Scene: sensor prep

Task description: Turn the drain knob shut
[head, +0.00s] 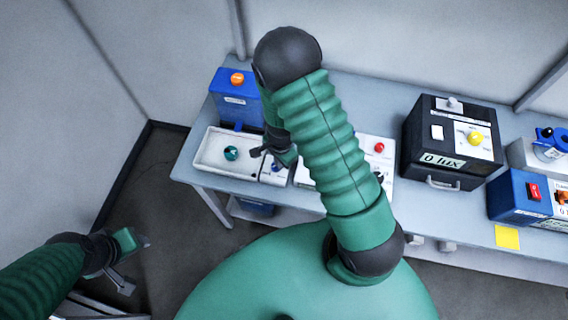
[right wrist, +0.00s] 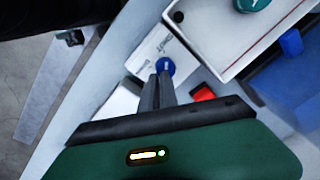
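The drain knob is a small round blue knob with a white mark on a white panel; it shows in the right wrist view (right wrist: 166,66) with lettering beside it, too small to read surely. It also shows in the head view (head: 277,168), to the right of a white tray (head: 203,160). My right gripper (right wrist: 160,76) has its two dark fingers close together, tips right at the knob's near edge; I cannot tell whether they touch it. In the head view it is partly hidden by my arm. My left gripper (head: 134,262) is open and empty, off the table at lower left.
The tray holds a teal round object (head: 231,153). A blue box with an orange knob (head: 237,79) stands behind it. A black "0 lux" box (head: 451,143) and a blue box with a red switch (head: 533,191) stand right. A red piece (right wrist: 203,93) lies near my right fingers.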

